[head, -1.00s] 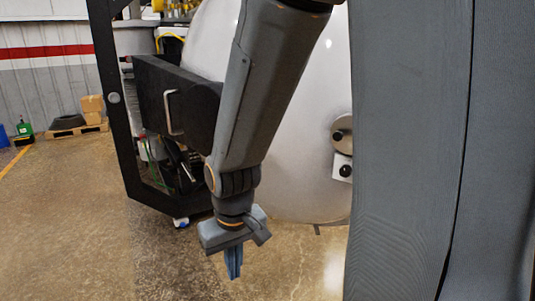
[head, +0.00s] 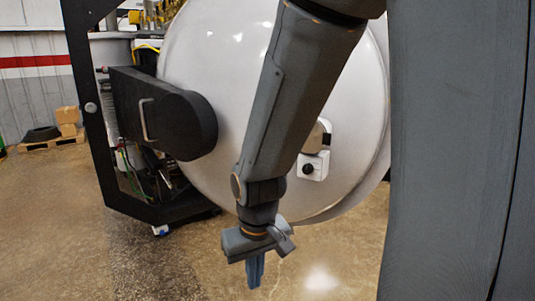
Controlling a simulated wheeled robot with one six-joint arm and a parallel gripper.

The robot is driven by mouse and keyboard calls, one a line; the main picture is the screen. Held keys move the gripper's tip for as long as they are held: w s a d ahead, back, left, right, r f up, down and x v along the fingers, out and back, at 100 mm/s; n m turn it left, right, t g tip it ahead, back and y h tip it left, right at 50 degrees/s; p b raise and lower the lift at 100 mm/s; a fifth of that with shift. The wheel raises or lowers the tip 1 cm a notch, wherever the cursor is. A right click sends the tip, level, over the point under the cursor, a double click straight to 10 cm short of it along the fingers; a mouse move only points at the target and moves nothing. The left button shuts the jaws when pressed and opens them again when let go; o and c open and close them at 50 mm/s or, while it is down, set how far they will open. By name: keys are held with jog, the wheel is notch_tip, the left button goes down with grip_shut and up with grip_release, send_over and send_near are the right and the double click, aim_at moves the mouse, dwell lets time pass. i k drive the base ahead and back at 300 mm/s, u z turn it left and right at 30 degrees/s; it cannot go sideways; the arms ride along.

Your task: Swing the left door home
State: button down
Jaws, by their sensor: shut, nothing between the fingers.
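The left door is most likely the large white domed disc (head: 215,75) in the middle of the head view. A black rounded hinge arm (head: 185,118) with a metal handle reaches to its left side. A white block with a black knob (head: 312,166) sits on the lower right of the dome. My gripper (head: 256,270) is shut and empty, pointing down in front of the door's lower edge. It appears apart from the door. My arm hides part of the dome, and my grey column covers the right of the view.
A black upright frame (head: 88,120) with cables and equipment stands left of the door, its foot on a small caster. Cardboard boxes on a pallet (head: 55,140) lie by the far wall. The concrete floor (head: 60,230) at the front left is clear.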

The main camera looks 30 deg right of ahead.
aim_at(193, 105)
jog(key=z, duration=0.45)
jog(key=i, duration=0.85)
